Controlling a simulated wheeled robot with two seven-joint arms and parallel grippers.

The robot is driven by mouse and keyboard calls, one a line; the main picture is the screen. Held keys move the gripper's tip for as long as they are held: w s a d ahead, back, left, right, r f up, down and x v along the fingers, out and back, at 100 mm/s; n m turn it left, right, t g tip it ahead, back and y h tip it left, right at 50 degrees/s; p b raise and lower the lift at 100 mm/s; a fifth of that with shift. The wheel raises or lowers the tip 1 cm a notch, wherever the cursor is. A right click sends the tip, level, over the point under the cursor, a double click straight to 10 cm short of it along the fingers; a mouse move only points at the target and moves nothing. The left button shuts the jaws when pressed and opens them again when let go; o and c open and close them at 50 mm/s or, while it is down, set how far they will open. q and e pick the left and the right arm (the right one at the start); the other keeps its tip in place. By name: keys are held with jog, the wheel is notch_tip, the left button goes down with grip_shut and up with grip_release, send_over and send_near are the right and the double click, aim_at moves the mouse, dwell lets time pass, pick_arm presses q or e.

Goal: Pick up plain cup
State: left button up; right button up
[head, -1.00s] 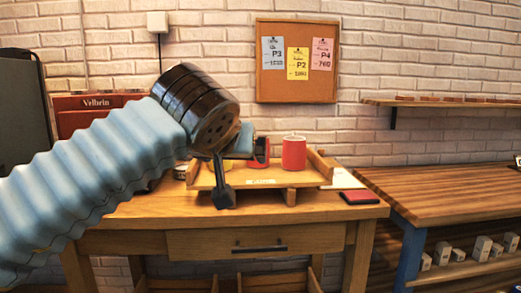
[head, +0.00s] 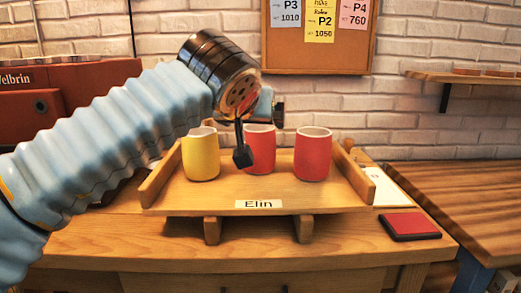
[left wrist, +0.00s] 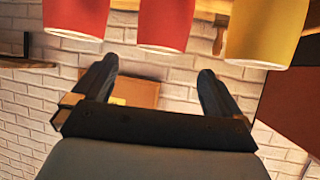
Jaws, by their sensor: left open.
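Three cups stand in a row on a wooden tray (head: 160,190) labelled "Elin": a yellow cup (head: 201,157) at left, a red cup (head: 261,152) in the middle and another red cup (head: 312,156) at right. I see no pattern on any of them. My left gripper (head: 260,133) is open and empty in front of the middle red cup, partly covering it. In the left wrist view, turned upside down, the cups appear along the top: red cup (left wrist: 76,14), middle red cup (left wrist: 165,20) and yellow cup (left wrist: 268,30). The open fingers point toward them. My right gripper is not in view.
The tray has raised side walls and stands on a wooden table (head: 100,235). A red pad (head: 410,224) and a white sheet (head: 380,187) lie right of it. A red case (head: 70,90) stands at left, and a pinboard (head: 318,40) hangs behind.

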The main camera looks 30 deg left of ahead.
aim_at(260, 130)
pick_arm(q)
jog(key=b+x, duration=0.1)
jog(key=x, duration=1)
jog(key=shift+s+r, duration=0.1)
jog(key=c, duration=1.1)
